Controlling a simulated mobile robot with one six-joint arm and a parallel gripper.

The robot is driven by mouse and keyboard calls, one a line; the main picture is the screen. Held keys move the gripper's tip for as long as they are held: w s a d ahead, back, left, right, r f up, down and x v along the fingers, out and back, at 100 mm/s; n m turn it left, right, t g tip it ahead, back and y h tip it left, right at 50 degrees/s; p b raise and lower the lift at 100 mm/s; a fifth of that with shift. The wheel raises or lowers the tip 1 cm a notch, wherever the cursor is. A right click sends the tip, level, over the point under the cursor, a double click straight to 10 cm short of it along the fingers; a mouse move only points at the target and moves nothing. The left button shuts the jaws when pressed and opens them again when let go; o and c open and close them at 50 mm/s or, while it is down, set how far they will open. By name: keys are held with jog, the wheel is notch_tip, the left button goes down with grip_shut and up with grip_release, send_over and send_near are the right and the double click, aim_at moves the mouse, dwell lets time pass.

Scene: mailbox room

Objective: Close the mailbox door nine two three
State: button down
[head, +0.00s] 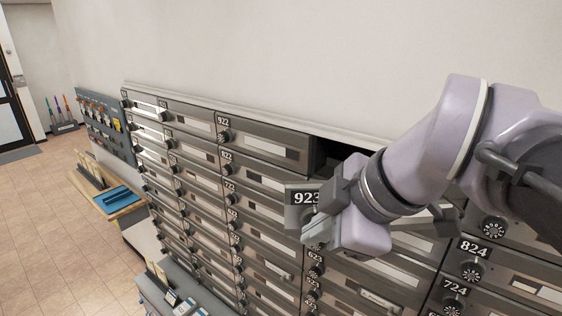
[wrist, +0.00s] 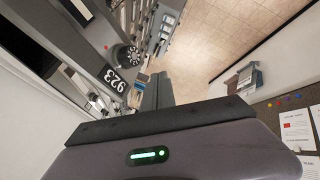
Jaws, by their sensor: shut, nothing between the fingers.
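The mailbox door 923 (head: 300,196) stands swung out from the wall of boxes, and its dark compartment (head: 328,152) shows open at the top row. My arm covers most of the door in the head view. In the wrist view the door's number plate (wrist: 114,80) and round dial (wrist: 129,56) show to the left of my fingers. My gripper (head: 316,232) is shut and empty, close beside the door's free edge; I cannot tell whether it touches the door. It also shows in the wrist view (wrist: 158,90).
Closed mailbox doors, such as 922 (head: 262,146) and 824 (head: 480,258), surround the opening. A wooden table with a blue item (head: 118,198) stands to the left. Open tiled floor (head: 50,215) lies at the far left. The wrist view shows a notice board (wrist: 290,115).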

aim_at(295, 226)
jog(key=shift+w+a+f+p, duration=0.2)
jog(key=shift+w+a+f, duration=0.2)
jog(key=shift+w+f, duration=0.6)
jog(key=shift+w+a+f+p, duration=0.3)
jog(key=shift+w+f, duration=0.35)
jog(key=shift+w, duration=0.65)
jog(key=shift+w+a+f+p, duration=0.1)
jog(key=shift+w+a+f, duration=0.35)
jog(key=shift+w+f, duration=0.55)
jog(key=shift+w+r, duration=0.2)
jog(key=shift+w, duration=0.05)
jog(key=shift+w+d+m+t+h+p, duration=0.25)
jog(key=shift+w+d+m+h+p, duration=0.5)
jog(key=shift+w, duration=2.45)
jog(key=shift+w+d+m+t+h+p, duration=0.35)
jog(key=shift+w+m, duration=0.7)
jog(key=shift+w, duration=2.15)
jog(key=shift+w+d+m+t+h+p, duration=0.2)
jog(key=shift+w+d+m+h+p, duration=0.55)
jog(key=shift+w, duration=2.45)
jog(key=shift+a+y, duration=0.1)
jog(key=shift+y, duration=0.15)
